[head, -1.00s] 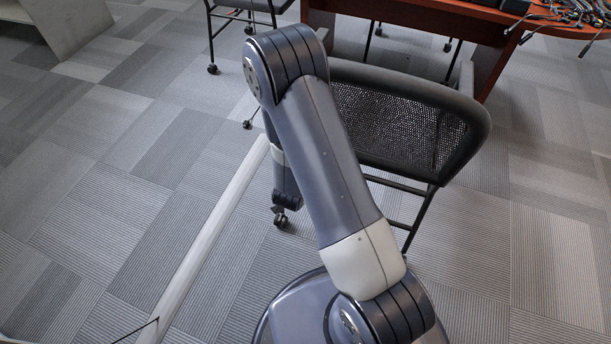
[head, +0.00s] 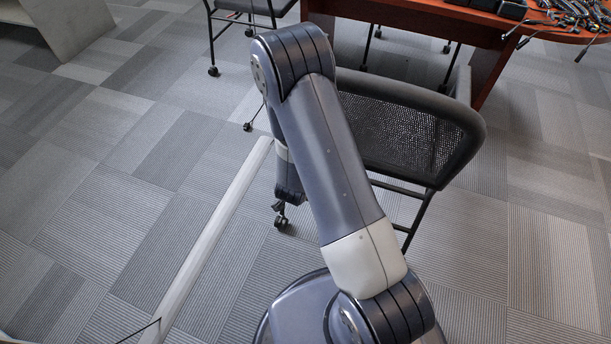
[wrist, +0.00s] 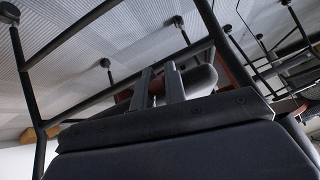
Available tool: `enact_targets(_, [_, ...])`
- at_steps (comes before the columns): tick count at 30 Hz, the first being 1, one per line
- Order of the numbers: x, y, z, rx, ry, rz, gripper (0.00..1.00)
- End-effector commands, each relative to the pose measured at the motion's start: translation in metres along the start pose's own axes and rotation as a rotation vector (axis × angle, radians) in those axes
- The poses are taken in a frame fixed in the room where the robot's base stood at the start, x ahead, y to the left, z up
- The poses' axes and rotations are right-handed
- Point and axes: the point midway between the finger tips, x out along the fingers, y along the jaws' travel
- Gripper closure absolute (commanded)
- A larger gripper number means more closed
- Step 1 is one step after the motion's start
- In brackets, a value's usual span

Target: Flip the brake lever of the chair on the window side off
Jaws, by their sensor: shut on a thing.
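The black mesh-backed chair (head: 415,135) stands beyond my arm in the head view, which covers its left part. In the wrist view my gripper (wrist: 158,80) reaches in low among dark tubes of a chair frame (wrist: 120,80). Its two fingers are close together around a small reddish part, which looks like the brake lever (wrist: 157,88). A rounded grey part (wrist: 203,76) lies just right of the fingers. In the head view the gripper is mostly hidden behind my forearm, just above a chair caster (head: 281,221). The lever does not show there.
A second chair (head: 232,25) stands at the back. A reddish-brown desk (head: 490,55) holds a black box (head: 498,7) and a heap of cables (head: 572,14). A long pale strip (head: 215,240) crosses the carpet on the left.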

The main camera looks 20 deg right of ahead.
Motion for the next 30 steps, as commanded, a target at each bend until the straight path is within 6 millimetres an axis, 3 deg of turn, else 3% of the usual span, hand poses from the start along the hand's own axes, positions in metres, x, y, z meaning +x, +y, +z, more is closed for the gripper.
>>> enact_targets(3, [-0.0050, -0.0013, -0.0073, 0.006, -0.048, 0.010, 1.00])
enact_targets(17, [-0.0028, -0.0014, -0.0060, 0.007, -0.088, 0.015, 1.00])
enact_targets(18, [-0.0029, -0.0015, -0.0060, 0.007, -0.088, 0.015, 0.86])
enact_targets(24, [-0.0028, -0.0014, -0.0060, 0.007, -0.088, 0.015, 0.70])
enact_targets(30, [-0.0028, -0.0013, -0.0059, 0.007, -0.088, 0.015, 0.66])
